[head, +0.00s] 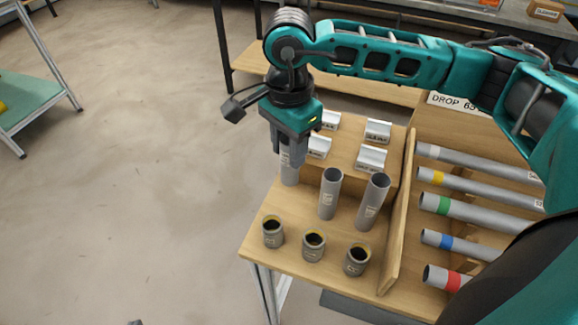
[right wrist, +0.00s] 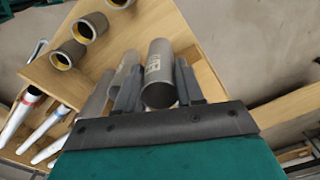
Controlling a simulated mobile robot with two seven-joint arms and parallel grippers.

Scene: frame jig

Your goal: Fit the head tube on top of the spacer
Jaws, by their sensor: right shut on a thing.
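My right gripper (head: 287,150) is shut on a grey tube (head: 289,174) at the left of the wooden table. Three short grey cups with yellow rims (head: 272,233) (head: 313,248) (head: 355,261) stand in a row along the front. The labels are too small to read, so I cannot tell which piece is the head tube or the spacer. My left gripper is not in view.
Several white labelled blocks (head: 372,158) sit on a raised step behind the tubes. A wooden divider (head: 398,225) separates them from a rack of long tubes with coloured bands (head: 462,209). The floor left of the table is clear.

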